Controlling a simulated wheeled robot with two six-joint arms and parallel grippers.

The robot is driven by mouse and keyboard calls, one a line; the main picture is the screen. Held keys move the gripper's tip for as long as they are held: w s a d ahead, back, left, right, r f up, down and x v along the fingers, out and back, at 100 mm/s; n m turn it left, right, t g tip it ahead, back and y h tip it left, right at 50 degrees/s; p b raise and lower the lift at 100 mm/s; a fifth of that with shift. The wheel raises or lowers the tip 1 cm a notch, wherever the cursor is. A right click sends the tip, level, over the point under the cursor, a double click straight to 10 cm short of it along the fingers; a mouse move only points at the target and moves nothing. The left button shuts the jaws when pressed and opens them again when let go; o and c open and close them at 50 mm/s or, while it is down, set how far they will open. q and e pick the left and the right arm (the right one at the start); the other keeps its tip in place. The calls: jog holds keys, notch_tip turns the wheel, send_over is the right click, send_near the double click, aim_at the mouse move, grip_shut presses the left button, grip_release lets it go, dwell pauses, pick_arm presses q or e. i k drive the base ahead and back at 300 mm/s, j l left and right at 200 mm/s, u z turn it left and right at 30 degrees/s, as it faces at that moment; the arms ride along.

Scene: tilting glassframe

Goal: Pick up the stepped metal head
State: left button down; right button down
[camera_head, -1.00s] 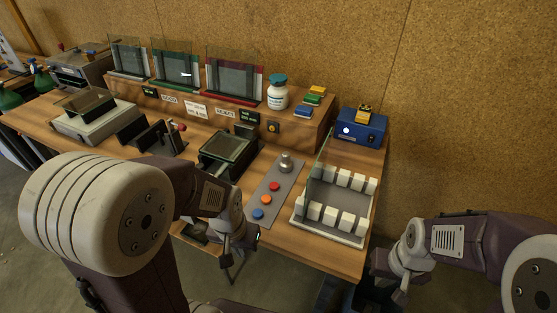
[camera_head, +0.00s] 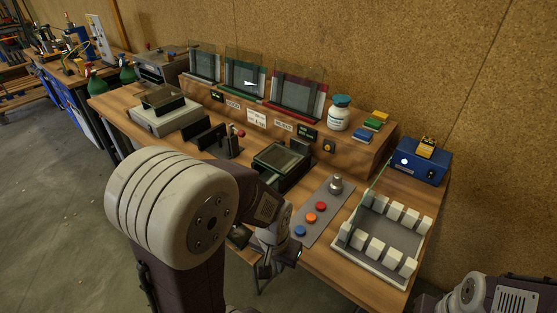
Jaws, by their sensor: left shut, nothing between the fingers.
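The stepped metal head (camera_head: 336,184) is a small silvery piece standing upright at the far end of a grey strip (camera_head: 326,196) on the workbench. Red, orange and blue round pieces sit in a row nearer to me on the same strip. My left gripper (camera_head: 265,270) is shut and empty, pointing down by the bench's front edge, lower left of the strip and well apart from the metal head. My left arm's large joint hides part of the bench front. My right gripper (camera_head: 426,303) is only partly in view at the bottom right, and its fingers cannot be made out.
A tray with white slotted blocks and a glass pane (camera_head: 343,253) stands right of the strip. A dark glass-topped fixture (camera_head: 281,163) lies to its left.

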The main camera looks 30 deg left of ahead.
aim_at(336, 187)
jog(key=j+z, duration=0.2)
jog(key=j, duration=1)
jog(key=k+j+z, duration=0.1)
jog(key=j+z, duration=0.15)
jog(key=j, duration=1)
